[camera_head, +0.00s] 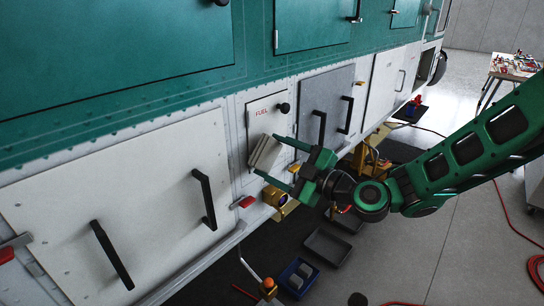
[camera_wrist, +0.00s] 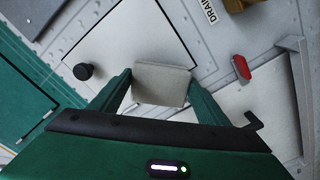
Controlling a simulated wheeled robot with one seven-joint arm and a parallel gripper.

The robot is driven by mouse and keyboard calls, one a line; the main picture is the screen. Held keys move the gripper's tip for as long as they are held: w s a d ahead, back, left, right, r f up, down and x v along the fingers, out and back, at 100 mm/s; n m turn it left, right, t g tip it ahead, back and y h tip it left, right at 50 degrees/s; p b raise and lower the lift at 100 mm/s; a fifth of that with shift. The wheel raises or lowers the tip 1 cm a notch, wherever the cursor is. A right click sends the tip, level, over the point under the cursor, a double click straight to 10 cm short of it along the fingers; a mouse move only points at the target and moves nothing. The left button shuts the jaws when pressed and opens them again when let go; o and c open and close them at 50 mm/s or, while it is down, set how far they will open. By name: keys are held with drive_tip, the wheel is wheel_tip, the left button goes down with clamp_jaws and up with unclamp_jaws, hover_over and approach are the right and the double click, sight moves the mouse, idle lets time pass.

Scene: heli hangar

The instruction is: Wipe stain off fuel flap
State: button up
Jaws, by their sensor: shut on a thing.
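The fuel flap (camera_head: 262,122) is a pale panel with red FUEL lettering and a black knob (camera_head: 284,107) at its upper right. It also shows in the wrist view (camera_wrist: 125,45), with the knob (camera_wrist: 83,71) to the left. My gripper (camera_head: 267,156) is shut on a light grey block-like pad (camera_head: 263,151), seen between the fingers in the wrist view (camera_wrist: 160,80). The pad is in front of the lower part of the flap. I cannot tell whether it touches the surface. No stain shows clearly; the pad hides part of the flap.
Black handles (camera_head: 203,198) stick out from the large white panel at left, and others from the grey panel (camera_head: 325,100) at right. A yellow-rimmed fitting (camera_head: 275,196) and a red latch (camera_head: 243,202) sit below the flap. Trays (camera_head: 327,246) and a blue bin (camera_head: 298,278) stand on the floor.

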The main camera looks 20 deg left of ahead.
drive_tip(key=shift+v, duration=2)
drive_tip(key=shift+d, duration=0.15)
drive_tip(key=shift+v, duration=1.4)
drive_tip(key=shift+w+f, duration=0.1)
drive_tip(key=shift+w, duration=0.05)
